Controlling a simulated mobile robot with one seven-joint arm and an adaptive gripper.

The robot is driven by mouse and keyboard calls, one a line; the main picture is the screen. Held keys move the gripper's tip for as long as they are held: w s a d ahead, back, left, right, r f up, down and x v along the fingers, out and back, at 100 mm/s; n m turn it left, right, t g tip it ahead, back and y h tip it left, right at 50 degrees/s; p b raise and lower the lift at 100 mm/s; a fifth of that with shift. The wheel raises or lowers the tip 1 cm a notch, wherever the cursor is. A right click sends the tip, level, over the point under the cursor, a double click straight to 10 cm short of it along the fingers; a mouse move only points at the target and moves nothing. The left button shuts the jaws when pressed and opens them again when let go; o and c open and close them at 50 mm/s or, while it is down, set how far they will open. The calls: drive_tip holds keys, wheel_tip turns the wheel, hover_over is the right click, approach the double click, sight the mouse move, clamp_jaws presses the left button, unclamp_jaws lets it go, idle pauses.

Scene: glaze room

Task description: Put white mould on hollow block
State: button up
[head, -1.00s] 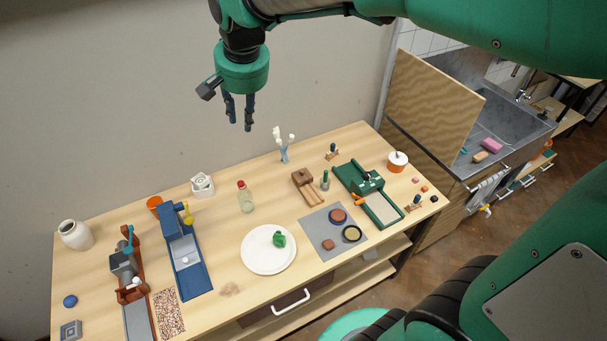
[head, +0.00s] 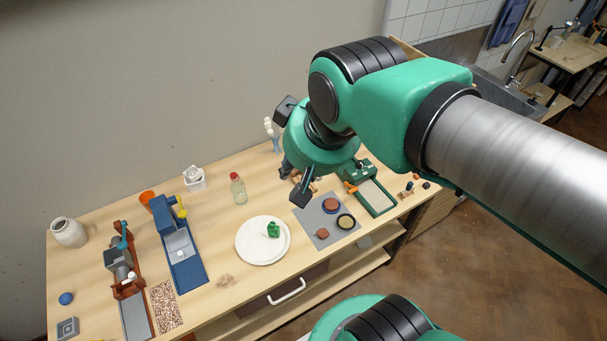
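A white block-shaped piece with a round recess, which looks like the white mould (head: 194,178), stands at the back of the table, left of the bottle. A small grey square block with a stepped square face, which may be the hollow block (head: 68,328), lies at the table's front left corner. My gripper (head: 294,181) is above the right half of the table, well to the right of both. Its two fingers are spread apart, with nothing seen between them. My arm hides part of the table's back right.
A blue press (head: 181,243) and a brown clamp-like tool (head: 126,272) stand between the two pieces. A white plate (head: 252,256) with a green lump, a bottle (head: 238,189), a white jar (head: 69,232) and a grey mat (head: 318,240) also occupy the table.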

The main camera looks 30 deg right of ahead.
drive_tip(key=shift+s+d+f+n, duration=0.15)
drive_tip(key=shift+s+f, duration=0.15)
drive_tip(key=shift+s, duration=0.25)
drive_tip(key=shift+s+a+f+n, duration=0.15)
drive_tip(key=shift+s+f, duration=0.1)
drive_tip(key=shift+s, duration=0.25)
drive_tip(key=shift+d, duration=0.1)
wheel_tip(320, 180, down, 16)
drive_tip(key=b, duration=1.6)
drive_tip(key=shift+f, duration=0.15)
